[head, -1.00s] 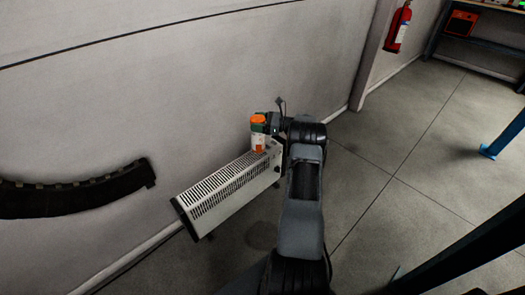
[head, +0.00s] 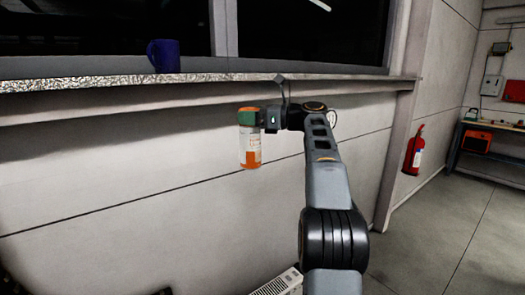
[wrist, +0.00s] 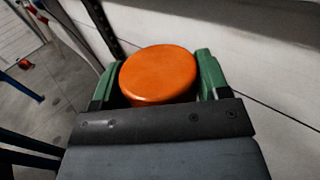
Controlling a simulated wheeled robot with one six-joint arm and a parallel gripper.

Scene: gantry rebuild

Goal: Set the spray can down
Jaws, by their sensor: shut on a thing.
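The spray can (head: 250,147) is white and orange with an orange cap. It hangs upright in the air in front of the wall, below the window sill (head: 120,84). My gripper (head: 248,117) is shut on its upper part. In the wrist view the orange cap (wrist: 158,75) sits between the two green fingers of my gripper (wrist: 160,78). The can's lower body is hidden there by the cap and the gripper.
A dark blue mug (head: 163,55) stands on the sill; the sill to its right is clear. A white heater (head: 277,284) is low at the wall. A red fire extinguisher (head: 413,150) hangs at right, near a workbench (head: 485,128).

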